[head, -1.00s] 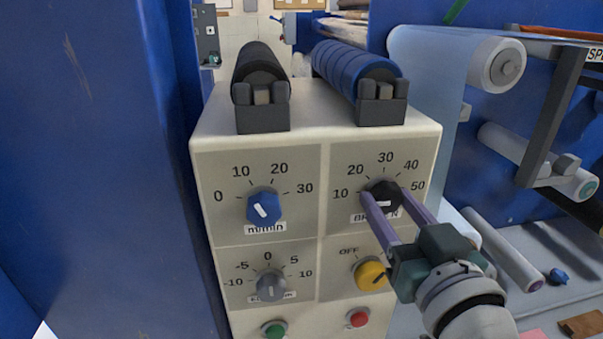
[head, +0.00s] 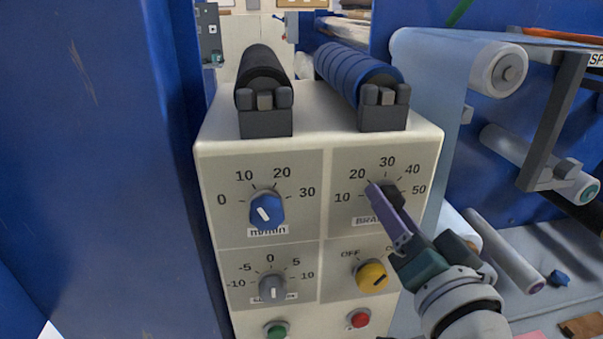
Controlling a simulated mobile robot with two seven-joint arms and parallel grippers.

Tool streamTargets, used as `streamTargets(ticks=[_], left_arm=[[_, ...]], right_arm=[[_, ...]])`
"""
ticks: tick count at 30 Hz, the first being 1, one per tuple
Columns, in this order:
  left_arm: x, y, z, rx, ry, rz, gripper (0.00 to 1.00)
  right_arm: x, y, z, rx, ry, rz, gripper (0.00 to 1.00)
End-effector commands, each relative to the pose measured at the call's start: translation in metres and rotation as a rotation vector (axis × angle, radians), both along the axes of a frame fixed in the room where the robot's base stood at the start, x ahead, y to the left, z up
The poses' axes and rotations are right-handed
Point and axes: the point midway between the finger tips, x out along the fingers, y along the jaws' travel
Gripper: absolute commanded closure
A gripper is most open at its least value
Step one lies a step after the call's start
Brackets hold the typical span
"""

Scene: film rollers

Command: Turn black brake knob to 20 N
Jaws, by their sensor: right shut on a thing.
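The black brake knob (head: 392,193) is at the upper right of the beige control panel, in a scale marked 10, 20, 30, 40 and 50. My right gripper (head: 381,192) is shut on this knob, its purple fingers reaching up from the lower right. The fingers cover much of the knob and part of the label below it, so its pointer cannot be read. The 20 mark (head: 357,174) is visible at the upper left of the knob. My left gripper is not in view.
A blue knob (head: 267,210) is left of the brake knob. Below are a grey knob (head: 272,288), a yellow knob (head: 371,276), a green button (head: 276,331) and a red button (head: 359,319). A black roller (head: 262,68) and a blue roller (head: 357,68) top the box.

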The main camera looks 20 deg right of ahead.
Motion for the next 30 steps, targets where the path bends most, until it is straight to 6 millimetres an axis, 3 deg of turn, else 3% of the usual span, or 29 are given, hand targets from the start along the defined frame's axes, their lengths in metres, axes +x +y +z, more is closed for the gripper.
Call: streamTargets(ticks=[21,22,30], left_arm=[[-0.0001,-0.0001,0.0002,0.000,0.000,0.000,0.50],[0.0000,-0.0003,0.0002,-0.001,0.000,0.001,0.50],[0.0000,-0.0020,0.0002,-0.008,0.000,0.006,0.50]], right_arm=[[0.0000,0.0000,0.0001,0.076,-0.018,0.000,1.00],[0.0000,0.0001,0.0001,0.076,-0.018,0.000,0.46],[0.0000,0.0000,0.0001,0.076,-0.018,0.000,0.19]])
